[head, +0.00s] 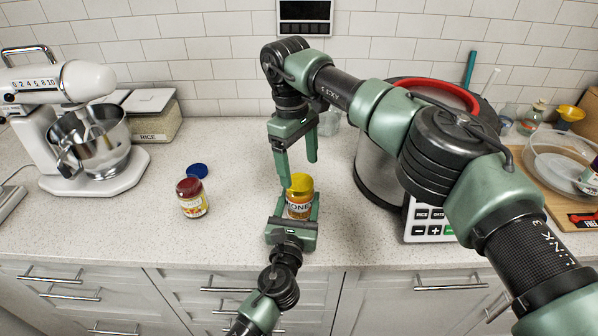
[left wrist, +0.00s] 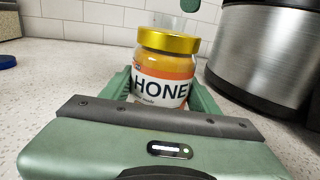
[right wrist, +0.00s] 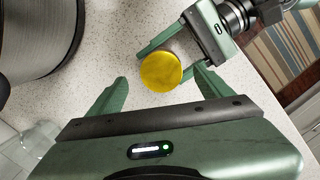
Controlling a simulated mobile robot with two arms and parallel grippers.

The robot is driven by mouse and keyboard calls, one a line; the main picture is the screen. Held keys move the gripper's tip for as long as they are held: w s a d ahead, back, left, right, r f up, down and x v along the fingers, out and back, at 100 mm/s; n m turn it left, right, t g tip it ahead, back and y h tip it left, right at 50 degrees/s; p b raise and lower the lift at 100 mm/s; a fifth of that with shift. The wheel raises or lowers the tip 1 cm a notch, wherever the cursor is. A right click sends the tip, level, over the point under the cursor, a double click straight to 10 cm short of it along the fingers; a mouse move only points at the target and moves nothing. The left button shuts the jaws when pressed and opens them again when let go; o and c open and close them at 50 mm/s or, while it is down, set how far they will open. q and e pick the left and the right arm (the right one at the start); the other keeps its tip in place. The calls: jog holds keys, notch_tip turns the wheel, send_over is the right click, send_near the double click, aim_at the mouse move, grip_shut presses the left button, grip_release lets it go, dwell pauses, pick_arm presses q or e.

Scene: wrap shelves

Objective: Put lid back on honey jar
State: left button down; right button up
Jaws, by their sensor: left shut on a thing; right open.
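The honey jar (head: 299,208) stands upright on the counter, and its label shows in the left wrist view (left wrist: 160,88). The yellow lid (head: 301,183) sits on top of the jar. It looks level in the left wrist view (left wrist: 168,40), but I cannot tell whether it is screwed tight. My left gripper (head: 295,212) is shut around the jar's body from the front. My right gripper (head: 298,172) is open and empty, pointing down just above the lid. In the right wrist view the round lid (right wrist: 161,72) lies just beyond the right fingertips, apart from them.
A jar with a dark red lid (head: 191,200) and a loose blue lid (head: 198,171) are at the left. A steel cooker (head: 375,160) stands close on the right. The counter between the jars is clear.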

jog(key=shift+r, duration=0.65)
jog(key=shift+c, duration=0.2)
